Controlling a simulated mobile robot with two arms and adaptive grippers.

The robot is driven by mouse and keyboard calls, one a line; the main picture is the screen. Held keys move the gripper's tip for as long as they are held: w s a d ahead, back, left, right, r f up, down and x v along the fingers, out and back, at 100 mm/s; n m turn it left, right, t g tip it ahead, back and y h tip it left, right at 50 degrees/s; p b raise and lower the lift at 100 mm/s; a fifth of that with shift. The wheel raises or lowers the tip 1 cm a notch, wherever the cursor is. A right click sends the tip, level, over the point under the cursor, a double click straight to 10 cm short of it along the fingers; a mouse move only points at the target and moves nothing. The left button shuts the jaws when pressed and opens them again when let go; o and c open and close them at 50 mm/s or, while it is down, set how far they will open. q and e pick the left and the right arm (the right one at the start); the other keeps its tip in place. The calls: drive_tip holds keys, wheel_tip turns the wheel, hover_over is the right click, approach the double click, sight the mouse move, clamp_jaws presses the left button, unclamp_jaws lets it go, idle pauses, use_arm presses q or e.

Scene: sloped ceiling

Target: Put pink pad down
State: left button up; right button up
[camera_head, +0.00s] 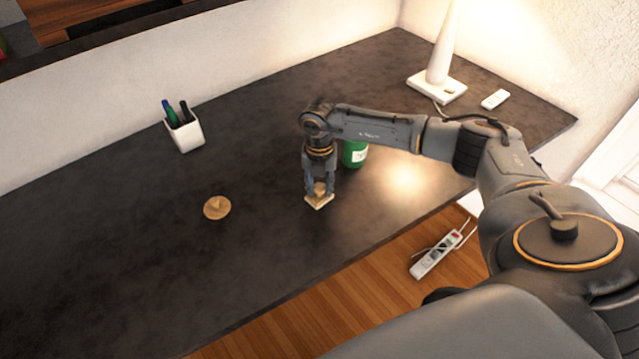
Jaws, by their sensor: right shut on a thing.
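A small, pale pinkish-beige block-like thing (319,203), which seems to be the pink pad, is at the tips of my right gripper (319,187). The gripper points down and is shut on it. The fingers cover part of the pad. It is at or just above the dark table top (270,250), near the front edge; I cannot tell whether it touches. My left gripper is not in view.
A tan round disc (217,207) lies to the left. A green container (354,153) stands close behind my right gripper, partly hidden by my arm. A white pen cup (185,134), a lamp (437,88) and a white remote (495,99) stand farther back. The table's left part is clear.

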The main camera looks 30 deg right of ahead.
sight(318, 187)
drive_tip(key=o, duration=1)
drive_tip(key=shift+f, duration=0.25)
drive_tip(key=shift+a+r+b, duration=0.1)
drive_tip(key=shift+r+b, duration=1.65)
drive_tip(key=shift+r, duration=5.25)
drive_tip(key=shift+f, duration=0.1)
